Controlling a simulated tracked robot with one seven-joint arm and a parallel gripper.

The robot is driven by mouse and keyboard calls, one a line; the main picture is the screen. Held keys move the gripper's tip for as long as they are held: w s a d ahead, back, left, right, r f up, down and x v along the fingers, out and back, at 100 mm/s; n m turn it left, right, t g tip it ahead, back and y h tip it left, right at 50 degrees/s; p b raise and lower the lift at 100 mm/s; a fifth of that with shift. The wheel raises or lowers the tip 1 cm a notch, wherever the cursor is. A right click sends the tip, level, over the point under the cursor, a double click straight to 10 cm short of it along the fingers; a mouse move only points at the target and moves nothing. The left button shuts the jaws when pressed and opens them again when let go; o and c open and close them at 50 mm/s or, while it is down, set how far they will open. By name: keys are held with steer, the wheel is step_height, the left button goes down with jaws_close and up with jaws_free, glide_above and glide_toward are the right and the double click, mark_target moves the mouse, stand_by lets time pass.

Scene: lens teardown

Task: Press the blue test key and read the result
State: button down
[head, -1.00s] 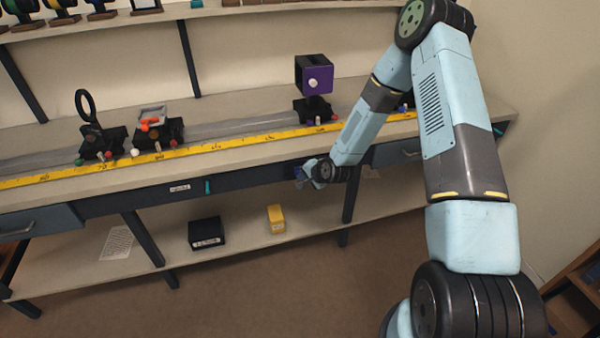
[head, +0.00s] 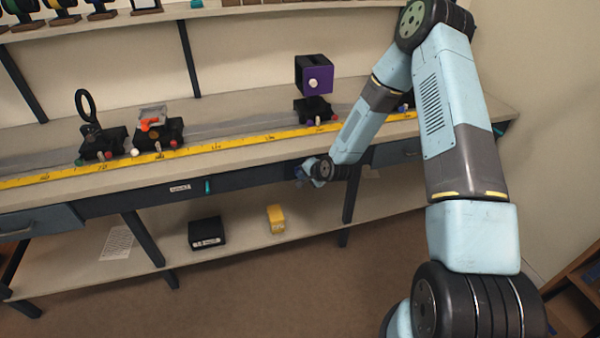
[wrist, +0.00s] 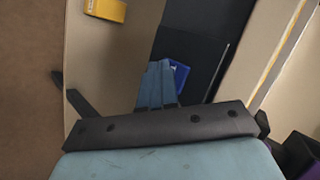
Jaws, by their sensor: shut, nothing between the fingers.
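The blue key (wrist: 181,76) shows in the wrist view as a small blue block with a pale mark, set on the dark front panel (wrist: 200,60) of the bench. My gripper (wrist: 158,88) is shut and empty, its pale blue fingers just left of the key and overlapping part of it. I cannot tell whether they touch it. In the head view my gripper (head: 301,173) is at the bench's front edge, beneath the purple box, and largely covers the key. No result reading is legible in either view.
A purple box (head: 314,76) on a black carriage, a ring holder (head: 86,108) and another mount (head: 158,130) stand along the yellow scale (head: 220,146). Below, the shelf (head: 180,262) holds a black box (head: 206,233), a yellow box (head: 276,219) and a paper sheet (head: 117,243).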

steer(key=shift+w, duration=0.15)
stand_by(0.3)
steer(key=shift+s+d, duration=0.2)
steer(key=shift+s, duration=0.55)
steer(key=shift+s, duration=0.1)
steer(key=s, duration=0.2)
steer(key=s+d, duration=0.1)
steer(key=s, duration=0.1)
steer(key=shift+s+d, duration=0.2)
steer(key=shift+s, duration=0.15)
steer(key=shift+w+r, duration=0.1)
stand_by(0.7)
